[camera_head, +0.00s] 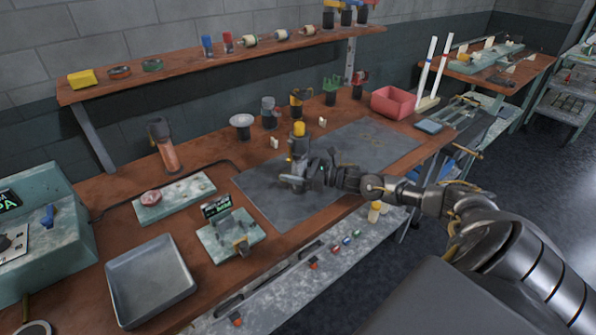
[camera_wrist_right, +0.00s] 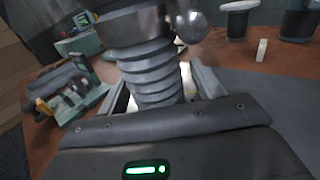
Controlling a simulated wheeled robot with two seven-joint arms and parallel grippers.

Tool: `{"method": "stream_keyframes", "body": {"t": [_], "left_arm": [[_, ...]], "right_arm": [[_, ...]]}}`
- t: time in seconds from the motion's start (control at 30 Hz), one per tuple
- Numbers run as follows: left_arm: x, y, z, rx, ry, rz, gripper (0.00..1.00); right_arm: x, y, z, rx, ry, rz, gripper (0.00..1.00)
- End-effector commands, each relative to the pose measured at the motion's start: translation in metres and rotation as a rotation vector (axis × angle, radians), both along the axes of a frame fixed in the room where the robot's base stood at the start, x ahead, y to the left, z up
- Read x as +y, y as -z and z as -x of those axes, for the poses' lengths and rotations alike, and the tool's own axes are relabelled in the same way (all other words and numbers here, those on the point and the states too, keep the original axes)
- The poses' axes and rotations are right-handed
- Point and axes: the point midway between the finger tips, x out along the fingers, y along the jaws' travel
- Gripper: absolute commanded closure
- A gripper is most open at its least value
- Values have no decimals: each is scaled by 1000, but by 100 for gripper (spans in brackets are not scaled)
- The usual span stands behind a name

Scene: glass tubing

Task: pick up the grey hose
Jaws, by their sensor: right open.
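The grey hose (camera_wrist_right: 152,75) is a ribbed, dark grey piece that stands upright between the fingers of my right gripper (camera_wrist_right: 163,98) in the right wrist view. The jaws are open around it, and the pale fingers show on either side. Its lower end is hidden behind the gripper body. In the head view my right gripper (camera_head: 296,180) is low over the grey mat, at a grey upright piece with a yellow top. The hose is too small there to tell apart from the gripper. My left gripper is not in view.
The dark grey mat (camera_head: 385,145) has bare room to the right. A metal tray (camera_head: 150,280) and a small green fixture (camera_head: 230,238) lie to the left. A white-topped spool (camera_head: 242,125) and other small items stand behind. A red bin (camera_head: 393,102) is at the back right.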

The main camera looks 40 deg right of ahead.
Motion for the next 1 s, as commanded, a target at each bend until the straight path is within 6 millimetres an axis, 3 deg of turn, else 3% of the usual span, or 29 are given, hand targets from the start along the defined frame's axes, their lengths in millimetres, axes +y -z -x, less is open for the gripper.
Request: {"method": "stream_keyframes", "body": {"t": [0.07,0.53,1.0], "left_arm": [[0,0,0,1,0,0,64],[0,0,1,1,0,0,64],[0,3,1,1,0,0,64]], "right_arm": [[0,0,0,0,0,0,33],[0,0,0,0,-1,0,92],[-1,-14,-1,-5,0,2,92]]}}
